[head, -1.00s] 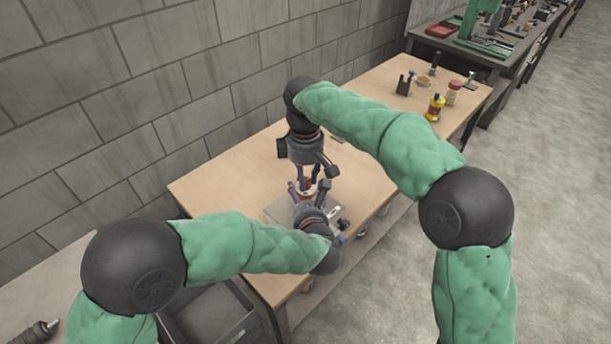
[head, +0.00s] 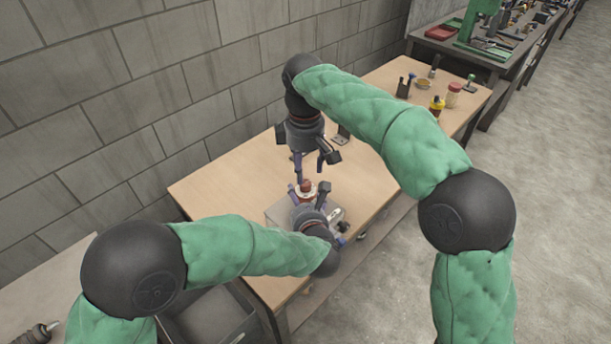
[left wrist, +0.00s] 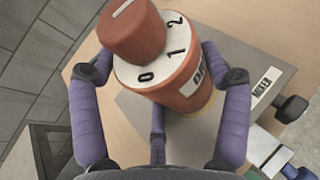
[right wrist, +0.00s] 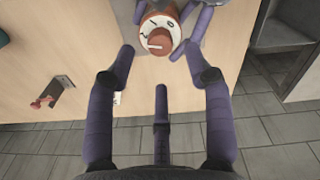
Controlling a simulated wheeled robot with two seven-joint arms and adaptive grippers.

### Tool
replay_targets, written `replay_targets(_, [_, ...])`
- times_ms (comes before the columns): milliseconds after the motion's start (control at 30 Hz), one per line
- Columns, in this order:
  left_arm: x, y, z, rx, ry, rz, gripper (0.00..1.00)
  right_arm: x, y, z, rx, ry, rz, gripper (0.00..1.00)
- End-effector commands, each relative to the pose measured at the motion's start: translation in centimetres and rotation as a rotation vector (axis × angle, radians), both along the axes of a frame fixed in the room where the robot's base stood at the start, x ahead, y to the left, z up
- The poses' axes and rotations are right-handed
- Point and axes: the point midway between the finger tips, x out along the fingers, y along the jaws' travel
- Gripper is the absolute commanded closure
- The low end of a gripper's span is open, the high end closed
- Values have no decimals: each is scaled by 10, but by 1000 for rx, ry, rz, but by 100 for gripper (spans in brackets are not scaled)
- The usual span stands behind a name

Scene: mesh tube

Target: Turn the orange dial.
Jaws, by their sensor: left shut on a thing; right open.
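The orange dial (head: 306,186) stands on a grey box on the table. In the left wrist view its orange knob (left wrist: 135,35) sits above a white face marked 0, 1 and 2, on an orange body (left wrist: 193,95). The knob has a white line on top, which also shows in the right wrist view (right wrist: 158,42). My left gripper (head: 307,197) is shut around the dial's lower body, with its fingers on either side. My right gripper (head: 312,165) is open and empty, above and apart from the knob.
The grey box (left wrist: 240,58) carries a label and side fittings. A dark bracket (head: 341,134) stands behind my right gripper. A yellow bottle (head: 437,104) and a red-lidded jar (head: 453,96) are at the table's far end. A block wall (head: 150,110) borders the table's left side.

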Motion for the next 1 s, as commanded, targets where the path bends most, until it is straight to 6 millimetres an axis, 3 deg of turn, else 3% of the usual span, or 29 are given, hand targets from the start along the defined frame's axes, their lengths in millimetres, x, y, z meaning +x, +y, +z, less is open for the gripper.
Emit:
replay_targets(200, [-1,0,-1,0,3,0,60,0,1,43,1,-2,0,48])
replay_targets(400, [-1,0,-1,0,3,0,60,0,1,67,1,0,0,48])
replay_targets(900, [0,0,-1,1,2,0,60,0,1,75,0,1,0,48])
replay_targets(933, [0,0,-1,1,2,0,20,0,1,75,0,1,0,48])
replay_targets(1000, [0,0,-1,1,2,0,0,0,1,74,0,1,0,48])
